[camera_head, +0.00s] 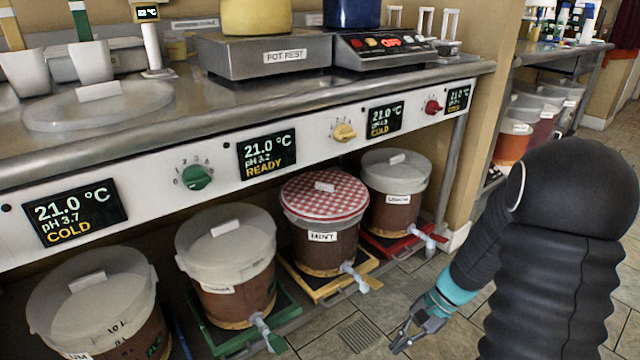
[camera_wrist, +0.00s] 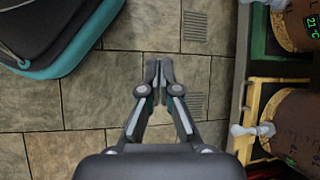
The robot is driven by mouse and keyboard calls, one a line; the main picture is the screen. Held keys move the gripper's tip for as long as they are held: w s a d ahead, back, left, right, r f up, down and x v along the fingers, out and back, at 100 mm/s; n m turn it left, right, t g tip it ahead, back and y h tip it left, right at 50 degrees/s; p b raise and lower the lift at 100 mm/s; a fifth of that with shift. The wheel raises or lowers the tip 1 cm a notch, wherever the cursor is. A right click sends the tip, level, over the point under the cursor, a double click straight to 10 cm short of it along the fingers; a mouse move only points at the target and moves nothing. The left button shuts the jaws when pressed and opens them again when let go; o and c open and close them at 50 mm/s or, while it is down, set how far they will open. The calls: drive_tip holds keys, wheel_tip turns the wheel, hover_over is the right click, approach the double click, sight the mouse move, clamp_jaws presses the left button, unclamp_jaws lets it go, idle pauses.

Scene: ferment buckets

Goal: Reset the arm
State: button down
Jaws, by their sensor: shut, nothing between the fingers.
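My gripper (camera_head: 408,341) is low over the tiled floor at the bottom right of the head view, in front of the row of buckets. Its fingers are shut and empty. The wrist view shows the closed fingertips (camera_wrist: 159,72) pointing over bare floor tiles. My black arm with a teal band runs up the right side of the head view. The gripper touches no bucket; the mint bucket (camera_head: 323,238), with a red checked lid, and the rear white-lidded bucket (camera_head: 394,212) stand left of and beyond it.
Taps (camera_head: 352,275) stick out toward the floor. A floor drain (camera_head: 360,334) lies beside the gripper. Open tiled floor (camera_wrist: 110,90) surrounds the fingers.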

drive_tip(key=s+r+n+t+h+p, duration=0.1)
drive_tip(key=s+r+n+t+h, duration=0.1)
drive_tip(key=r, duration=0.7)
drive_tip(key=s+a+r+n+t+h+p, duration=0.1)
drive_tip(key=s+r+n+t+h, duration=0.1)
drive_tip(key=s+r, duration=0.4)
drive_tip(key=s+r+n+t+h+p, duration=0.2)
drive_tip(key=s+r+n+t+h, duration=0.1)
drive_tip(key=r, duration=1)
drive_tip(key=shift+s+a+n+t, duration=0.45)
drive_tip(key=shift+s+n, duration=0.35)
drive_tip(key=shift+n, duration=0.2)
